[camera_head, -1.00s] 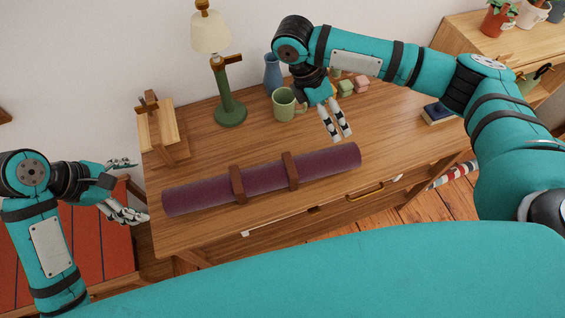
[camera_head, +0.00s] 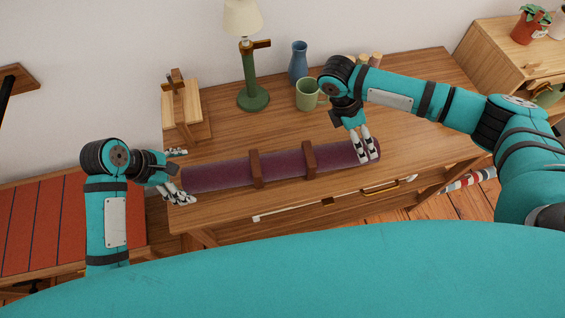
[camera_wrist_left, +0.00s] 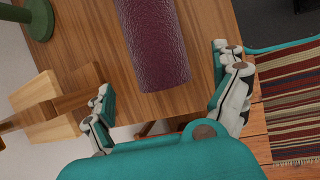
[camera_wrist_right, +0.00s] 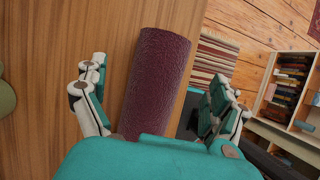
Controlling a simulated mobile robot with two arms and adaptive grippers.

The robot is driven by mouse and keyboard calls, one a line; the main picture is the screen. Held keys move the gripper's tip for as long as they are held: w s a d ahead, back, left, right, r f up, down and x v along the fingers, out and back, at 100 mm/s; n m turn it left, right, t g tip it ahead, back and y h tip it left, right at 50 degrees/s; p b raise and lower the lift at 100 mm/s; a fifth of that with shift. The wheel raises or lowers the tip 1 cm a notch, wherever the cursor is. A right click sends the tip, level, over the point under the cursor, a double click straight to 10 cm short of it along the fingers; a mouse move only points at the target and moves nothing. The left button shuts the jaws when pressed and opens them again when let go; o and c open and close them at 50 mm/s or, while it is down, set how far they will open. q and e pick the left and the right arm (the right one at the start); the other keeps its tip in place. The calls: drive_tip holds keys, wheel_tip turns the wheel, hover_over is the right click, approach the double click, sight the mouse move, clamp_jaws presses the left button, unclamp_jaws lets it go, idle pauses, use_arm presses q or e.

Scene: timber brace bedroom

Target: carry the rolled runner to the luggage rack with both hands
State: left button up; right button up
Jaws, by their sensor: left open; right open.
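The rolled runner (camera_head: 230,172), dark purple with two brown bands, lies along the front of the wooden desk (camera_head: 420,90). My left gripper (camera_head: 180,176) is open at its left end, a finger to either side. In the left wrist view the runner's end (camera_wrist_left: 155,45) shows between the spread fingers. My right gripper (camera_head: 369,150) is open over its right end. In the right wrist view the runner (camera_wrist_right: 157,80) runs between the open fingers. I cannot tell whether any finger touches it. A low red-topped rack with dark straps (camera_head: 60,230), apparently the luggage rack, stands left of the desk.
A green lamp (camera_head: 252,95), a blue vase (camera_head: 298,62), a green mug (camera_head: 306,95) and a wooden stand (camera_head: 185,110) are behind the runner. A shelf (camera_head: 500,55) with plants is at the right. A striped rug (camera_wrist_left: 290,95) lies on the floor.

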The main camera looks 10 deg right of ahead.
use_arm(q)
drive_tip(key=x, duration=0.6)
drive_tip(key=shift+f, duration=0.1)
use_arm(e)
drive_tip(key=x, duration=0.6)
drive_tip(key=shift+f, duration=0.1)
use_arm(q)
drive_tip(key=c, duration=1.8)
use_arm(e)
drive_tip(key=c, duration=1.8)
